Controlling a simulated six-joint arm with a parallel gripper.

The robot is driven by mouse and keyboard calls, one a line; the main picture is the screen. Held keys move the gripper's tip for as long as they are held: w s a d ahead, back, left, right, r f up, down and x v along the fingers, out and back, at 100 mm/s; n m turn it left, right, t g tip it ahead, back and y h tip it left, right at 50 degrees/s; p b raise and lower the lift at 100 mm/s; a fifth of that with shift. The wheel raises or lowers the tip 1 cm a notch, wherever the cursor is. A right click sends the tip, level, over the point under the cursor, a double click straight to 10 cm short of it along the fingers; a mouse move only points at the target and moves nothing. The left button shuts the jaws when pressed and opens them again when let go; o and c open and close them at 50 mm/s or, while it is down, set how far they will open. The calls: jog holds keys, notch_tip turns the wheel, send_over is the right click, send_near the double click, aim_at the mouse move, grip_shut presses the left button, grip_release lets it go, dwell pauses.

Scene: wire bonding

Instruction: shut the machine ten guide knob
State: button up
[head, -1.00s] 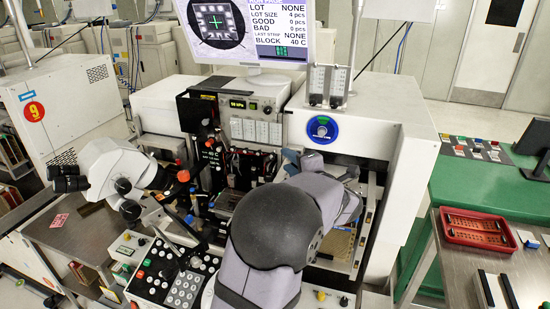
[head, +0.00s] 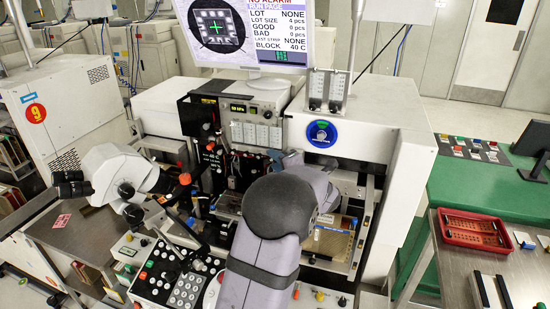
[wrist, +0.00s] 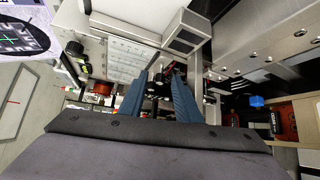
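My gripper (wrist: 160,76) shows in the wrist view as two blue fingers with a clear gap between them, pointing into the machine's dark mechanism. Nothing is seen held between them. The machine (head: 375,113) is the white one with a round blue badge (head: 322,133), in the middle of the head view. I cannot pick out the guide knob with certainty; small dark and red parts lie beyond the fingertips.
A microscope (head: 121,172) stands left of the mechanism, above a keypad panel (head: 185,272). A monitor (head: 263,35) rises behind. In the wrist view a blue knob (wrist: 257,101) and red parts sit at right. A red tray (head: 474,229) lies on the right-hand table.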

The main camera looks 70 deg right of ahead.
jog(key=shift+w+d+f, duration=0.1)
jog(key=shift+w+d, duration=0.15)
jog(key=shift+w, duration=0.05)
jog(key=shift+c, duration=0.2)
grip_shut()
jog(key=shift+f+b, duration=0.2)
jog(key=shift+b, duration=0.3)
jog(key=m+t+h+b, duration=0.1)
jog(key=m+b, duration=0.1)
jog(key=b, duration=0.4)
jog(key=m+t+h+b, duration=0.2)
jog(key=b, duration=0.4)
jog(key=shift+f, duration=0.35)
jog(key=shift+r, duration=0.1)
